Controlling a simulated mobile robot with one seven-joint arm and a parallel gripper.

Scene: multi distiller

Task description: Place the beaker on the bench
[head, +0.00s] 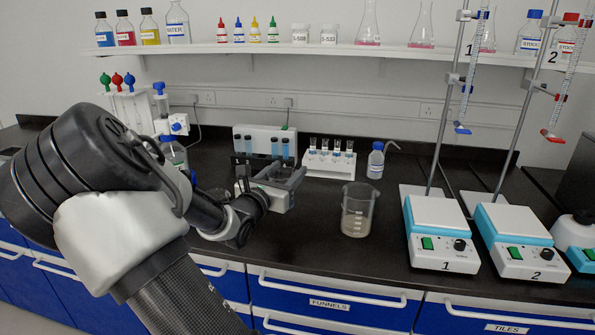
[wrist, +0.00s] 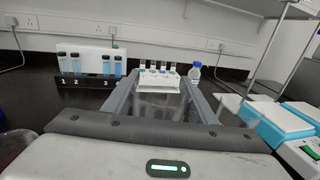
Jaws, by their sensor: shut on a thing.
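My gripper (head: 280,180) is over the bench (head: 315,235), left of the middle in the head view, its fingers pointing towards the back. In the wrist view, a clear glass vessel (wrist: 160,104) that looks like a beaker shows between the two long grey fingers, and my gripper is shut on it. Its base and any contents cannot be made out. In the head view my gripper mostly hides it. Another beaker (head: 357,212), with graduations and some beige contents, stands upright on the bench to the right of my gripper, apart from it.
A rack with blue tubes (head: 262,143) and a white vial rack (head: 330,160) stand behind my gripper. A wash bottle (head: 376,162) is further right. Stirrer 1 (head: 440,232) and stirrer 2 (head: 518,240) fill the right side. The bench front between my arm and stirrer 1 has free room.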

